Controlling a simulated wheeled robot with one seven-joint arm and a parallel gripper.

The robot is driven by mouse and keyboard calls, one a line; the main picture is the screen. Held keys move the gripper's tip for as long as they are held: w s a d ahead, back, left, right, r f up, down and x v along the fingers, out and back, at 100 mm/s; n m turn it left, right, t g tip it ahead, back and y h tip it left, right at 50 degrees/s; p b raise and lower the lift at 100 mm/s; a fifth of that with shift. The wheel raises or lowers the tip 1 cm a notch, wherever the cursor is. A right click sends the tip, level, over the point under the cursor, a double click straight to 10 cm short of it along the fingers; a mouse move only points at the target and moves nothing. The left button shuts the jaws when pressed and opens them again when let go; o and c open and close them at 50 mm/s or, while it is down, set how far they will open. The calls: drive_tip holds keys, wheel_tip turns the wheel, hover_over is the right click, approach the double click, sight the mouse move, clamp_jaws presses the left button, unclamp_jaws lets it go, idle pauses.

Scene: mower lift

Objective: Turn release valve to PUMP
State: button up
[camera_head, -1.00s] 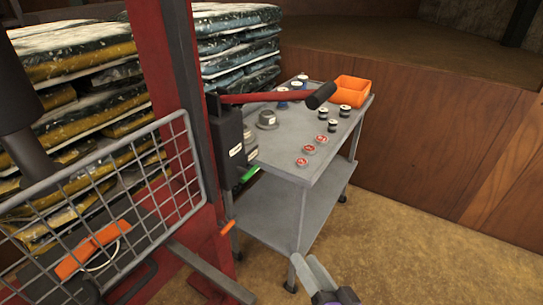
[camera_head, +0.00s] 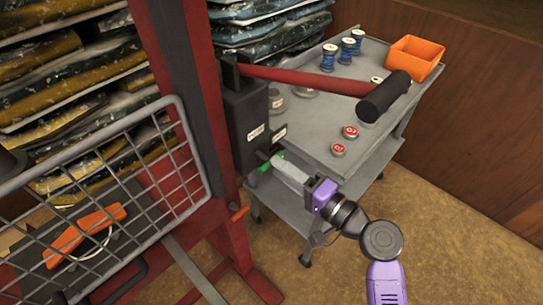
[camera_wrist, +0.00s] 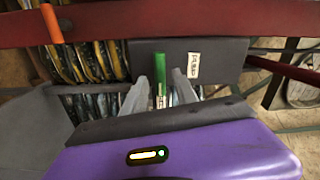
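The green release valve lever (camera_head: 265,165) sticks out low on the dark pump block (camera_head: 248,118). In the wrist view the green lever (camera_wrist: 160,94) lies between my two fingers, with visible gaps to both. A white label (camera_wrist: 194,65), which seems to read PUMP, is just right of the lever there. My gripper (camera_head: 279,160) is at the lever from the right in the head view. It also shows in the wrist view (camera_wrist: 159,88), with its fingers apart. The far end of the lever's mount is partly hidden by my fingers in the head view.
A red pump handle (camera_head: 305,80) with a black grip (camera_head: 384,96) reaches over the grey cart (camera_head: 345,125). An orange lever (camera_head: 240,213) sits below the block. A wire mesh guard (camera_head: 95,205) is at left. The cart holds an orange bin (camera_head: 415,57), spools and red-topped cans.

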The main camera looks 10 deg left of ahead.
sight(264, 157)
drive_tip(key=shift+x, duration=2.2)
drive_tip(key=shift+s, duration=0.1)
drive_tip(key=shift+c, duration=0.2)
